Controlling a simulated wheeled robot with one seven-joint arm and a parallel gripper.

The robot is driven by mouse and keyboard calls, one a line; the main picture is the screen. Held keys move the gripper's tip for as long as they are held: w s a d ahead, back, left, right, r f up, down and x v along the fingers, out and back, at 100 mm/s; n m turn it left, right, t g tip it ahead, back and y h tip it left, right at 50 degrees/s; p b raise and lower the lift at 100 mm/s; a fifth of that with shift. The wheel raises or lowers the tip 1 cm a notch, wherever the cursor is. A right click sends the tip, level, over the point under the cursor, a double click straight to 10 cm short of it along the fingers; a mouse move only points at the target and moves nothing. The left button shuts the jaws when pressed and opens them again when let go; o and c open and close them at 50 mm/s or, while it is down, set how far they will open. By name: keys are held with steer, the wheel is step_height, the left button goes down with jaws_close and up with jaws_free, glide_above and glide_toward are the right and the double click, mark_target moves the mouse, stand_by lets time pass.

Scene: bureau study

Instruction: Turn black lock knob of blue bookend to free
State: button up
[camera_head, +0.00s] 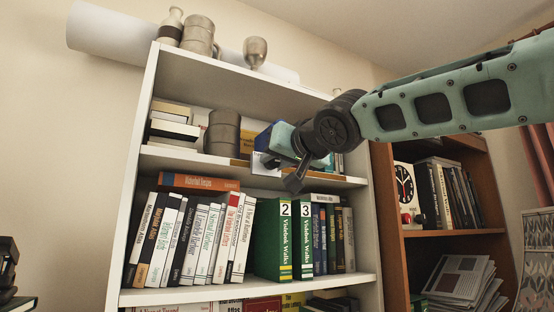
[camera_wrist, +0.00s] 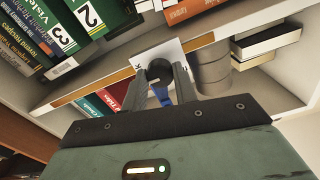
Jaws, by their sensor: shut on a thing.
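In the wrist view my gripper (camera_wrist: 161,78) has its two dark fingers closed around the black lock knob (camera_wrist: 159,68). A strip of the blue bookend (camera_wrist: 162,95) shows between the fingers, just under the knob. A white card (camera_wrist: 168,54) lies right behind the knob. In the head view my gripper (camera_head: 296,180) reaches to the upper middle shelf. The blue bookend (camera_head: 264,138) shows only in part at its left, and the knob is hidden there. The knob's turn position cannot be read.
The white bookcase (camera_head: 143,205) holds a row of books below, with green volumes (camera_head: 270,240) under my gripper. A grey metal canister (camera_head: 222,133) and stacked books (camera_head: 173,128) stand left on the same shelf. A brown bookcase (camera_head: 384,205) with a clock (camera_head: 404,183) is at right.

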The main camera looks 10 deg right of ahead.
steer(key=n, duration=0.4)
steer(key=shift+n, duration=0.4)
steer(key=n, duration=0.4)
steer(key=n+p, duration=0.1)
steer(key=n, duration=0.4)
steer(key=shift+n+p, duration=0.3)
steer(key=shift+n, duration=1.7)
steer(key=o, duration=1)
steer(key=shift+c, duration=0.2)
steer(key=shift+s, duration=0.1)
